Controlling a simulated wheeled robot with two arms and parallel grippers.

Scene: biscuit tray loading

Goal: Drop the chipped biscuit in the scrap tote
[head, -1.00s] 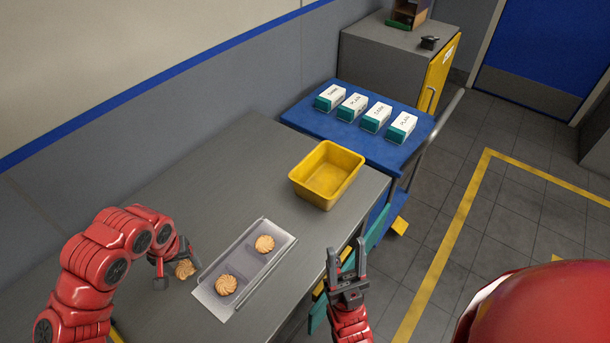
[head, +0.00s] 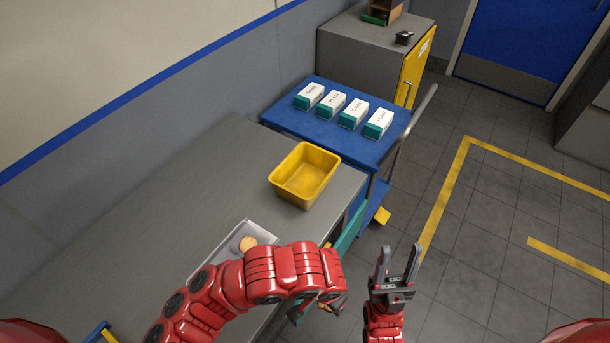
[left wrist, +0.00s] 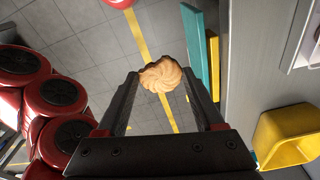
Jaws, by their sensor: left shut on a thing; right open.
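My left gripper (left wrist: 165,92) is shut on a round, ridged golden biscuit (left wrist: 160,75) at its fingertips, with the floor beyond it in the left wrist view. A chip on it is hard to make out. In the head view my left arm hides most of this gripper, by the table's right edge. The yellow tote (head: 305,175) stands on the table's far right corner, apart from the gripper; it also shows in the left wrist view (left wrist: 288,138). My right gripper (head: 397,265) is open and empty, right of the table.
A metal tray (head: 262,229) with a biscuit (head: 246,243) lies on the grey table (head: 180,190), partly behind my left arm. A blue cart (head: 330,130) with several cartons stands beyond the tote. The table's far left part is clear.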

